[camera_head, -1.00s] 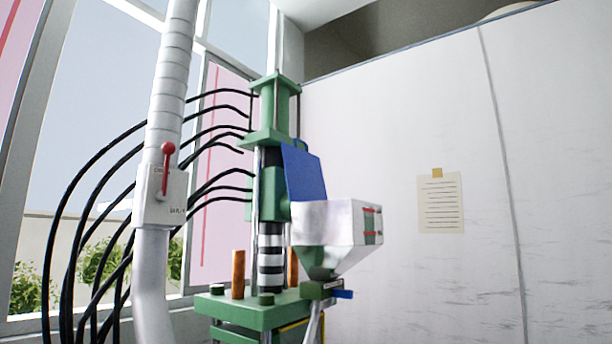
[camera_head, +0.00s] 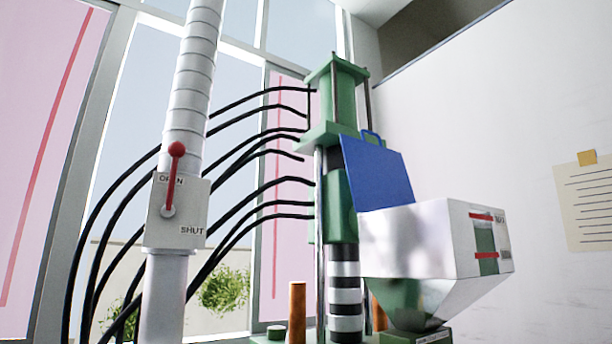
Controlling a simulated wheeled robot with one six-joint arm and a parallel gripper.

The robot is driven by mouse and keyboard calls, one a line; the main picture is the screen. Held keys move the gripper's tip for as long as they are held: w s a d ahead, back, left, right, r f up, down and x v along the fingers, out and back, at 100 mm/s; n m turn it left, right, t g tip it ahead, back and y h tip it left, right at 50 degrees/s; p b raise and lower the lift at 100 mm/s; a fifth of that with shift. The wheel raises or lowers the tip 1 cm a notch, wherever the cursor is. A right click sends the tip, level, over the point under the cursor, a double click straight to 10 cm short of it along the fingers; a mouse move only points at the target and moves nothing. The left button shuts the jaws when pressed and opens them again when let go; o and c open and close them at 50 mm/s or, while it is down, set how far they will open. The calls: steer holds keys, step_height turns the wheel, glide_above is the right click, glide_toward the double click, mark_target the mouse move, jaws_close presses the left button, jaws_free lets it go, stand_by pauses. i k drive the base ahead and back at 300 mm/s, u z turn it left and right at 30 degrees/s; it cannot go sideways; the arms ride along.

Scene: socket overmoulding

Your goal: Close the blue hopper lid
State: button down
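The blue hopper lid (camera_head: 364,172) stands raised and open, tilted back from the left rim of the hopper. A blue loop handle (camera_head: 371,136) shows at its top edge. The hopper (camera_head: 428,240) is a pale metal bin with a sloped funnel bottom and a green window with red marks on its right face. Its inside is hidden from this low angle. My gripper is not in view.
A green press (camera_head: 338,95) with a striped column stands behind the hopper. Black hoses (camera_head: 250,150) run left from it past a grey duct (camera_head: 187,95). The duct's box carries a red lever (camera_head: 173,175), pointing up at OPEN. A paper note (camera_head: 588,205) hangs on the right wall.

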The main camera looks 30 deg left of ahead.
mark_target(379, 178)
steer(key=u, duration=1)
steer(key=i, duration=0.95)
steer(key=u, duration=0.9)
